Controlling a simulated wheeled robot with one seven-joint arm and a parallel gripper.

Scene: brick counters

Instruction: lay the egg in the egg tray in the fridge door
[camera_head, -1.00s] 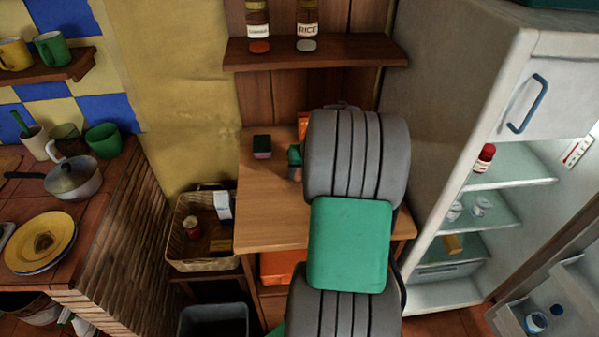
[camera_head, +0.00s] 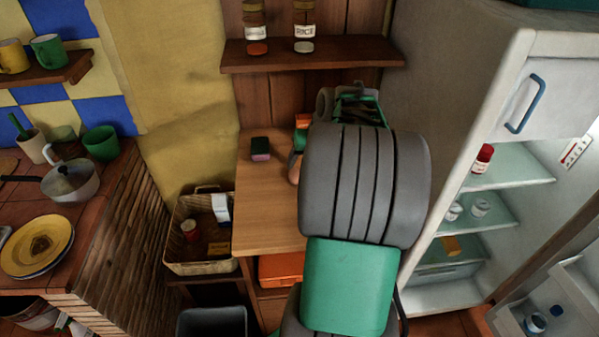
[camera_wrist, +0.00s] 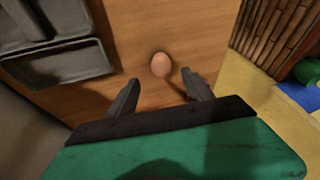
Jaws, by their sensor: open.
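A brown egg (camera_wrist: 160,64) lies on the wooden counter (camera_wrist: 185,30) in the wrist view. My gripper (camera_wrist: 162,84) is open and empty, its two fingers pointing toward the egg, which sits just beyond and between the fingertips. No contact shows. I cannot make out the egg tray there.
A dark grey compartment tray (camera_wrist: 50,55) sits left of the egg in the wrist view. In the head view, a sponge (camera_head: 260,148) lies on the counter, a wicker basket (camera_head: 180,258) stands left of it, and a jar shelf (camera_head: 310,54) hangs above.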

